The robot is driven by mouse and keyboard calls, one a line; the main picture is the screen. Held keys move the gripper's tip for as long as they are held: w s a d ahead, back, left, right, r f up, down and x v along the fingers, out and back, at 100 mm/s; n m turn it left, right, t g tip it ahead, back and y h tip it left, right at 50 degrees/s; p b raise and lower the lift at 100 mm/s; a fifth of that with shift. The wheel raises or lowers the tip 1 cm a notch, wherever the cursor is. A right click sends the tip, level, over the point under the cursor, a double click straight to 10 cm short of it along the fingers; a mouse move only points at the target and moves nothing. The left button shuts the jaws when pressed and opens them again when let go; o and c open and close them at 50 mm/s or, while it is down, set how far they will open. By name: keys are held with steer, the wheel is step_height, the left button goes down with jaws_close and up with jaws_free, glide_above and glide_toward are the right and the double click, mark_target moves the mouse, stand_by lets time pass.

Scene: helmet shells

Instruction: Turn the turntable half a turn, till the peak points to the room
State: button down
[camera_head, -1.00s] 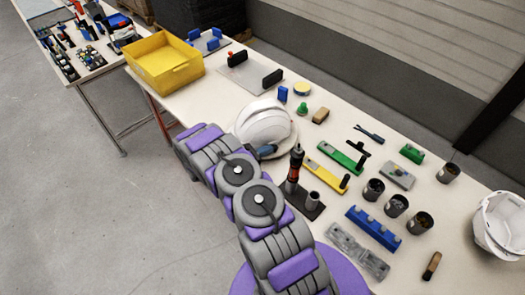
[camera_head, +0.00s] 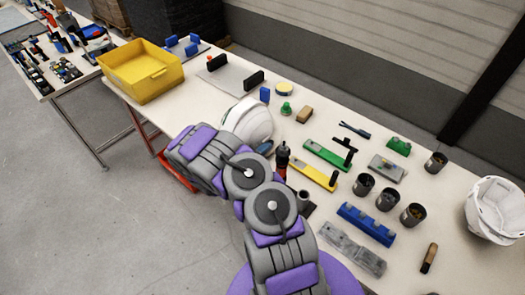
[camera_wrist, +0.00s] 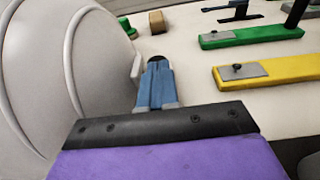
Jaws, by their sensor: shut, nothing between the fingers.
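A white helmet shell (camera_head: 250,118) sits on the table near its front edge, partly hidden behind my arm. In the wrist view the ribbed shell (camera_wrist: 65,75) fills the left side, very close. My gripper (camera_wrist: 157,68) shows blue fingers, shut and empty, just right of the shell. A thin pale upright edge (camera_wrist: 136,75) stands against the fingers' left side. I cannot tell whether it is the peak or another part of the shell, or whether the fingers touch it. In the head view my gripper (camera_head: 264,148) is small beside the shell's lower right. The turntable is hidden.
A dark upright tool (camera_head: 283,155) stands close right of my gripper. Yellow (camera_head: 313,174) and green (camera_head: 328,156) fixtures lie beyond it. Several dark cups and a second white shell (camera_head: 497,208) are at right. A yellow bin (camera_head: 142,72) stands at left.

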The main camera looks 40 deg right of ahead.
steer(key=shift+d, duration=0.1)
stand_by(0.6)
steer(key=shift+a, duration=0.45)
steer(key=s+a, duration=0.1)
steer(key=a, duration=0.2)
steer(key=a+r+p, duration=0.1)
steer(key=a, duration=0.3)
steer(key=s+a+p, duration=0.1)
steer(key=a, duration=0.3)
steer(key=shift+s+r, duration=0.3)
steer(key=shift+r, duration=0.1)
steer(key=shift+s+a, duration=0.3)
steer(key=shift+a, duration=0.35)
steer(key=shift+a, duration=0.2)
